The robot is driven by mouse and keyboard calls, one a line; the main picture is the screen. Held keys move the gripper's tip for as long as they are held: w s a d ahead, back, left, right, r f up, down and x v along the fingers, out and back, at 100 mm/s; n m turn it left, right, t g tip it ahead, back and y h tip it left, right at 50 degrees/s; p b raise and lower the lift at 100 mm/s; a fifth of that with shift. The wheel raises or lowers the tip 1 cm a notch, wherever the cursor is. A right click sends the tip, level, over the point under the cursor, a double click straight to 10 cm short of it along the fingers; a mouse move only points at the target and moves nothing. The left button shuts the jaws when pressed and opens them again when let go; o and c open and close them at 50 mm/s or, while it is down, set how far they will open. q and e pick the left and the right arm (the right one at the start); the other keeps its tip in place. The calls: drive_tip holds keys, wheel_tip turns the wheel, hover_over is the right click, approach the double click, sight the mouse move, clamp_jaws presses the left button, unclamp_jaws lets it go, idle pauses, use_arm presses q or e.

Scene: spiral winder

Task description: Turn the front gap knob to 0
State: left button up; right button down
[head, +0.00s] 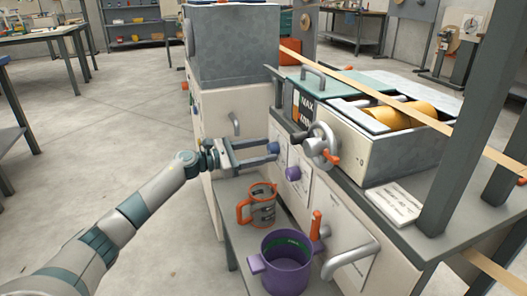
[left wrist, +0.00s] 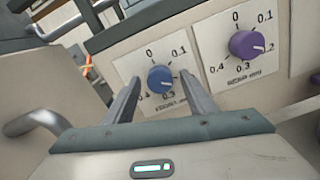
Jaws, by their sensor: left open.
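A blue knob (left wrist: 160,79) sits on a white dial plate marked 0, 0.1, 0.3 and 0.4, with 0 at the top. Its pale pointer mark seems to face lower right, away from 0. A purple knob (left wrist: 247,44) sits on a like dial to its right, its mark facing right near 0.2. The labels are too blurred to tell which is the front one. The head view also shows the blue knob (head: 273,148) and the purple knob (head: 292,173). My left gripper (head: 271,151) is open, its fingers on either side of the blue knob; contact cannot be told. My right gripper is out of view.
A handwheel (head: 322,146) sticks out above the knobs. Below are an orange-rimmed jug (head: 262,206) and a purple pot (head: 287,268) on a low shelf. A curved grey handle (head: 350,257) juts from the panel. The floor to the left is clear.

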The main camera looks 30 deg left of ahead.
use_arm(q)
drive_tip(key=shift+w+d, duration=0.1)
drive_tip(key=c, duration=1)
drive_tip(key=shift+c, duration=0.2)
